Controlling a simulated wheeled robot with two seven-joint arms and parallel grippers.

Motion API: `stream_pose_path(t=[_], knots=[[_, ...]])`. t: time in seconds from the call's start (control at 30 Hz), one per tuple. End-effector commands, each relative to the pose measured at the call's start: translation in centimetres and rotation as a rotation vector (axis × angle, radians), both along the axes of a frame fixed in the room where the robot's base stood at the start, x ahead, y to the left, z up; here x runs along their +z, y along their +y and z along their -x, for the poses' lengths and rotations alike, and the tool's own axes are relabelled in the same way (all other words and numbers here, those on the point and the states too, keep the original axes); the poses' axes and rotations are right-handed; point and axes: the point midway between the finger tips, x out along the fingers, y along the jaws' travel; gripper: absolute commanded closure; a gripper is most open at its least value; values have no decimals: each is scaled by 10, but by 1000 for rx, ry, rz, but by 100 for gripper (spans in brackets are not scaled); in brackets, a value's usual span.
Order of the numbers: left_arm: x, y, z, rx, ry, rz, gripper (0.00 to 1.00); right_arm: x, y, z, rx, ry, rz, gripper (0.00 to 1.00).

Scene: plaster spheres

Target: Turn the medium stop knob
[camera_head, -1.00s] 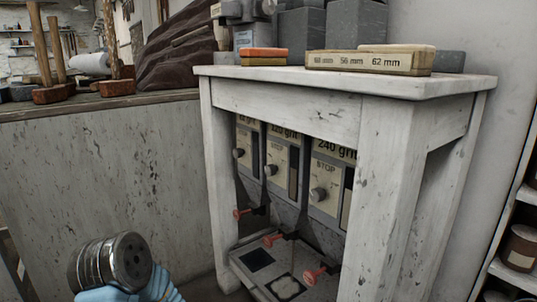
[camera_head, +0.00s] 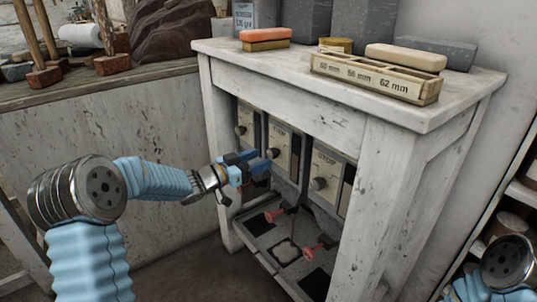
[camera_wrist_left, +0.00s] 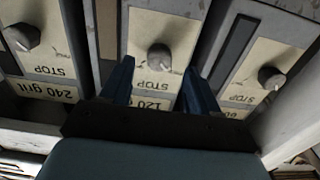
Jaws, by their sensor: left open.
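The medium stop knob (camera_head: 273,153) is a round grey knob on the middle panel under the white table. In the left wrist view this knob (camera_wrist_left: 159,57) sits on the upside-down "120" label plate, between and just beyond the two fingers. My left gripper (camera_head: 260,161) has blue fingers and reaches in from the left, its tips close to the knob. In the left wrist view the gripper (camera_wrist_left: 158,75) is open and empty, one finger on each side of the knob. Contact cannot be told. My right arm shows at the lower right; its gripper is out of view.
A 240 grit knob (camera_head: 318,183) and another panel's knob (camera_head: 241,130) flank the middle one. Orange-red handles (camera_head: 322,245) stick out below. The white table's (camera_head: 345,133) legs and top frame the panels.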

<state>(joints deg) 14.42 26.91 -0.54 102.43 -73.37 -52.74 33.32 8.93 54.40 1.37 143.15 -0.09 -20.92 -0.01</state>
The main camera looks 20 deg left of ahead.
Motion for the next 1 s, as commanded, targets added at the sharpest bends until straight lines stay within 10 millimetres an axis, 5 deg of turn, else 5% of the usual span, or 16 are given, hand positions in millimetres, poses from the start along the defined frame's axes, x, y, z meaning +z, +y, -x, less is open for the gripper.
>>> stream_pose_path(t=[0.23,0.63,1.0], knots=[[0,-24,-30,-1,0,0,39,4,1,0,2,1,-2,57],[0,-28,-36,1,1,1,41,4,1,1,3,1,-2,57],[0,-28,-36,1,1,1,95,4,1,1,2,1,-2,57]])
